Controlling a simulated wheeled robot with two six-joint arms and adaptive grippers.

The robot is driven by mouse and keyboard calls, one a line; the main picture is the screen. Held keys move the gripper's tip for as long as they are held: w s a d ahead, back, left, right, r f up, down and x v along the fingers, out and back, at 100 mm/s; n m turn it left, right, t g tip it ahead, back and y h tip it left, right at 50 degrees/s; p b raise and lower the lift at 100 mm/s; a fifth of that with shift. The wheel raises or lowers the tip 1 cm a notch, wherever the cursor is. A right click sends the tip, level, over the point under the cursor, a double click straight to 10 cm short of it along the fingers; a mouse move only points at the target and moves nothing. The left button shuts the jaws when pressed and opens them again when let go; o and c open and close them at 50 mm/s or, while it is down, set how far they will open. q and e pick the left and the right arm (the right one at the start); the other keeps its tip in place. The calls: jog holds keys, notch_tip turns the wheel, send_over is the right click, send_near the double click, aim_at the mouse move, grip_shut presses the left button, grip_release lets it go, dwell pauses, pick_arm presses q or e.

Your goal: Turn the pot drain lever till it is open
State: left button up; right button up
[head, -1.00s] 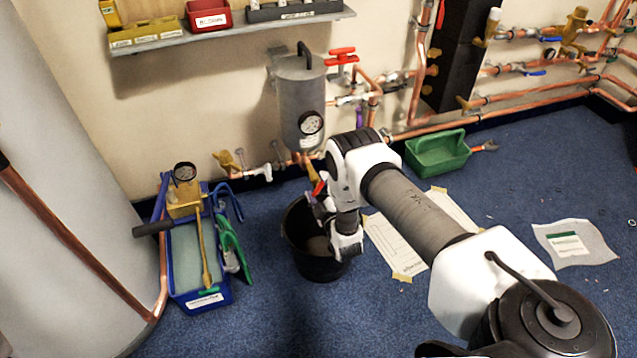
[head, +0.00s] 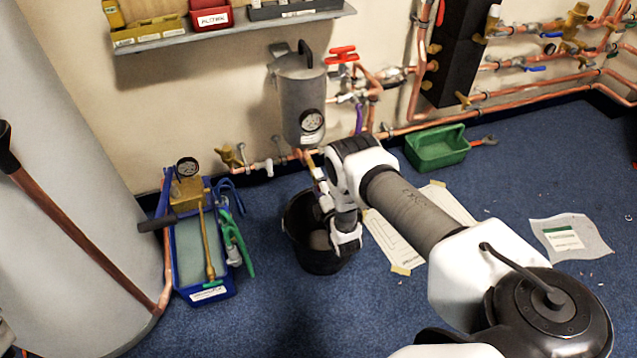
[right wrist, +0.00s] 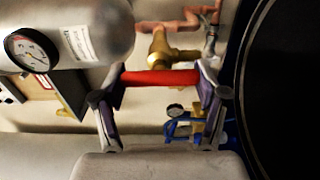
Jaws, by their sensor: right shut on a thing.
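The pot (head: 301,95) is a grey cylinder with a round gauge, fixed to the wall. It also shows at the upper left of the right wrist view (right wrist: 98,22). Its brass drain valve (right wrist: 160,48) carries a red drain lever (right wrist: 160,77). My right gripper (right wrist: 162,84) is shut on the lever, which spans between its two fingers. In the head view the right gripper (head: 320,184) is under the pot, and the lever is mostly hidden there. My left gripper is in neither view.
A black bucket (head: 296,240) stands on the floor under the right gripper. A blue tray (head: 214,291) with tools and a gauge is left of it. A green bin (head: 437,148) and copper pipes (head: 540,98) lie to the right.

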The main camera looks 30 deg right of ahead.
jog(key=shift+w+r, duration=0.1)
jog(key=o, duration=1.2)
jog(key=shift+c, duration=0.2)
jog(key=v, duration=1.2)
